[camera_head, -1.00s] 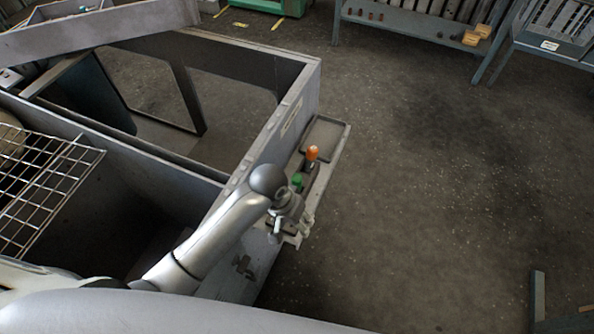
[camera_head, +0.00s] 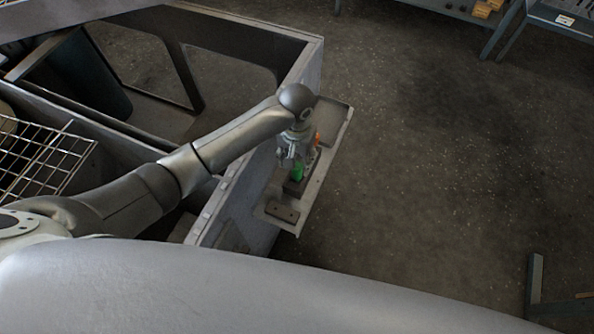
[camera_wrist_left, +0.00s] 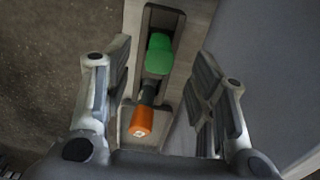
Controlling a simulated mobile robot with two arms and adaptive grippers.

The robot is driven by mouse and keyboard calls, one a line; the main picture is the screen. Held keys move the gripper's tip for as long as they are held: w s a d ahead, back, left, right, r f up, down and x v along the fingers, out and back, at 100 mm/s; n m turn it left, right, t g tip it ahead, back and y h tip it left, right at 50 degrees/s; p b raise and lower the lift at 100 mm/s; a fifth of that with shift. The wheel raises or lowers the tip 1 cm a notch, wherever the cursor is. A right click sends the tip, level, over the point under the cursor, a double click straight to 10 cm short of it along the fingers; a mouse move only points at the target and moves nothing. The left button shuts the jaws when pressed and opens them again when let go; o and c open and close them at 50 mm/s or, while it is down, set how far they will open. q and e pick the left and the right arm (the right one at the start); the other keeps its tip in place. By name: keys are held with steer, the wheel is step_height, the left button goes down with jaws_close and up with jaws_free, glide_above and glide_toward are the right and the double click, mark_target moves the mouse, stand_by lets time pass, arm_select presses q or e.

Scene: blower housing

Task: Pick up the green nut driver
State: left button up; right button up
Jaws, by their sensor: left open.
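The green nut driver (camera_head: 298,170) shows its green handle in the narrow tray on the side of the grey housing. In the left wrist view its handle (camera_wrist_left: 159,54) is at a dark recess of the tray, ahead of my fingertips' gap. My left gripper (camera_head: 289,157) is above the tray, close to the green handle, and partly covers the tools in the head view. In the left wrist view my left gripper (camera_wrist_left: 160,90) is open, with its fingers on either side of the tray and nothing held. My right gripper is not in view.
An orange-handled tool (camera_wrist_left: 141,122) is beside the green one, between my open fingers and nearer the palm. The grey tray (camera_head: 338,115) has a raised rim. A dark block (camera_head: 282,212) lies at its near end. The housing wall (camera_head: 270,140) is close on the left; open floor is right.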

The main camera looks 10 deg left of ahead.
mark_target(297, 165)
arm_select(q)
steer(key=shift+w+f, duration=0.15)
steer(key=shift+f, duration=1.2)
steer(key=shift+w+f, duration=0.1)
steer(key=shift+f, duration=1.2)
steer(key=shift+c, duration=0.3)
jaws_close()
steer(key=shift+r, duration=5.05)
